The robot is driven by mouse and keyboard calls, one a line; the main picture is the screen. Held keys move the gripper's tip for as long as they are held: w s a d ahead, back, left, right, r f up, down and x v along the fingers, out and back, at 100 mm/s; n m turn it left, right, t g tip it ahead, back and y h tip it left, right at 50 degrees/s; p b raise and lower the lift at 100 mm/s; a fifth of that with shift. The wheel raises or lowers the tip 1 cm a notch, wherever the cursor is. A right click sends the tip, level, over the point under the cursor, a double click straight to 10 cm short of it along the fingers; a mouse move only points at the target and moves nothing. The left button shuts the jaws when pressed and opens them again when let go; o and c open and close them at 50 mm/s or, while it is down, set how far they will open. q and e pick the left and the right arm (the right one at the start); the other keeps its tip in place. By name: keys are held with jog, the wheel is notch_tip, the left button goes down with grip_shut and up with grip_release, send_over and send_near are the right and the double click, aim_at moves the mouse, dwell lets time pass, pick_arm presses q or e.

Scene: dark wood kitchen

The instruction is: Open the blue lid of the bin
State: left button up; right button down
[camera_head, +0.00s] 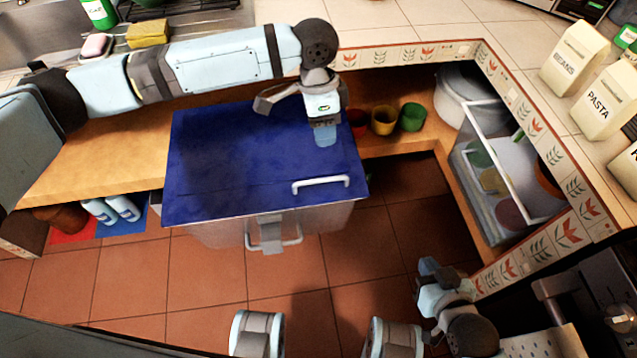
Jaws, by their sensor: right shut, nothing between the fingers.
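The bin (215,236) is a pale grey box standing on the tiled floor, in front of the wooden shelf. Its blue lid (235,160) lies flat over the top, closed. A white bar handle (320,182) is on the lid near its front right corner. A second pale handle (290,242) is on the bin's front. My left gripper (325,136) points down over the lid's right part, behind the lid handle and apart from it; its finger gap is not clear. My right gripper (428,268) is low at the right, shut and empty, away from the bin.
Red, yellow and green cups (383,120) stand on the shelf right of the lid. White bottles (112,210) are left of the bin. Floor (300,310) before the bin is clear.

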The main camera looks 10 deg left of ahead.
pick_arm(q)
jog(key=a, duration=0.1)
jog(key=b, duration=0.3)
send_over(318, 175)
jog(key=s, duration=0.4)
jog(key=shift+y, duration=0.4)
jog(key=f, duration=1.3)
jog(key=shift+w+d, duration=0.25)
jog(key=shift+d, duration=0.1)
grip_shut()
